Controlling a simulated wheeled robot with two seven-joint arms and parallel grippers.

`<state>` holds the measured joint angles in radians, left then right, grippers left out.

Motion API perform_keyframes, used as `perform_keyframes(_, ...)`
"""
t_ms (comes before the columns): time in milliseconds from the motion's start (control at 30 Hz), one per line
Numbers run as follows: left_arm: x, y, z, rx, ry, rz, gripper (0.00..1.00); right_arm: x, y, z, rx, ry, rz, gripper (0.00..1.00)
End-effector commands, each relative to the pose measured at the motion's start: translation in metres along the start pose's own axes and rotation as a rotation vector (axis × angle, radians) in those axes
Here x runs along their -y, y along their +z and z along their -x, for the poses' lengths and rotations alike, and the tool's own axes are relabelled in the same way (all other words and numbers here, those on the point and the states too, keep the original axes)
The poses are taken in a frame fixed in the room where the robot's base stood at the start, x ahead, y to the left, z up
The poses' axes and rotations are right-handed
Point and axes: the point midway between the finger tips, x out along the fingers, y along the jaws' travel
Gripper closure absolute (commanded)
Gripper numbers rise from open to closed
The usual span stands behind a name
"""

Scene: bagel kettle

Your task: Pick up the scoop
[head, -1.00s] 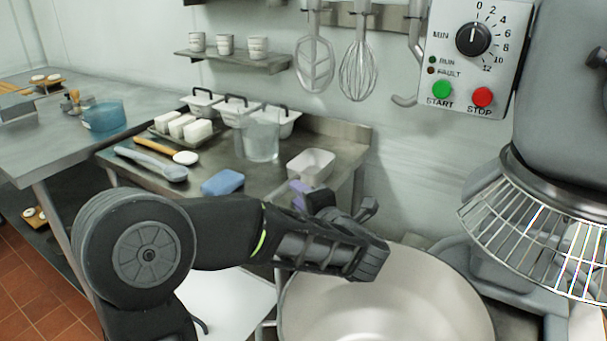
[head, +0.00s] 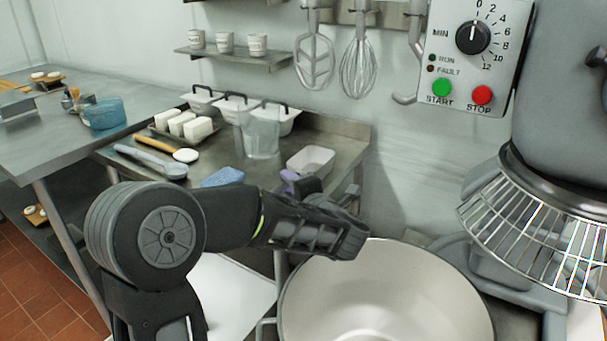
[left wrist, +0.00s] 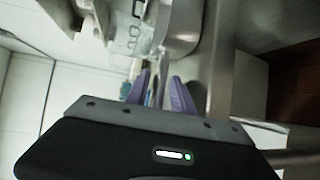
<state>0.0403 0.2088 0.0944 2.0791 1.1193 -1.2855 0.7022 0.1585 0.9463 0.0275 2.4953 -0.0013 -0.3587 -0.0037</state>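A grey, long-handled scoop (head: 150,161) lies on the steel side table in the head view, its bowl end toward the right. A wooden-handled tool with a white round end (head: 170,149) lies beside it. My left gripper (head: 289,181) is near the table's front right corner, right of the scoop and apart from it. Its purple fingers are mostly hidden behind my own wrist. I cannot make out the scoop there. My right gripper is not in view.
A clear jug (head: 262,138), a white tub (head: 311,161) and a blue sponge (head: 222,177) stand near my left gripper. Lidded white bins (head: 240,107) and white blocks (head: 185,124) are behind the scoop. A large mixer bowl (head: 390,300) is in front right.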

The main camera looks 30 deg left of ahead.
Motion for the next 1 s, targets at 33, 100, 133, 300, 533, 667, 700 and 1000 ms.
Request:
perform_keyframes(33, 0.0, 0.0001, 0.0002, 0.0, 0.0, 0.0, 0.71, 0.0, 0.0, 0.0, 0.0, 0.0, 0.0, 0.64)
perform_keyframes(100, 0.0001, 0.0001, 0.0003, 0.0, 0.0, 0.0, 0.71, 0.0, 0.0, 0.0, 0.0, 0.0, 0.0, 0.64)
perform_keyframes(133, 0.0001, 0.0001, 0.0003, 0.0, 0.0, 0.0, 0.71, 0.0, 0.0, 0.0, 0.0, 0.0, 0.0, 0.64)
perform_keyframes(300, 0.0001, 0.0002, 0.0005, 0.001, 0.0, 0.0, 0.71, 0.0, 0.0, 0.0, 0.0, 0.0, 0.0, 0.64)
perform_keyframes(533, 0.0001, 0.0002, 0.0006, 0.001, 0.0, -0.001, 0.74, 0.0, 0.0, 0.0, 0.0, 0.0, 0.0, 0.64)
perform_keyframes(667, 0.0001, 0.0002, 0.0006, 0.001, 0.0, -0.001, 0.84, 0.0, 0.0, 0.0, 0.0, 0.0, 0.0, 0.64)
perform_keyframes(700, 0.0001, 0.0002, 0.0006, 0.001, 0.0, -0.001, 0.88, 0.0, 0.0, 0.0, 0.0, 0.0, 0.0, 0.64)
perform_keyframes(1000, 0.0003, 0.0002, 0.0006, 0.001, 0.0, -0.001, 1.0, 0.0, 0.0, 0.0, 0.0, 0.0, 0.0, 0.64)
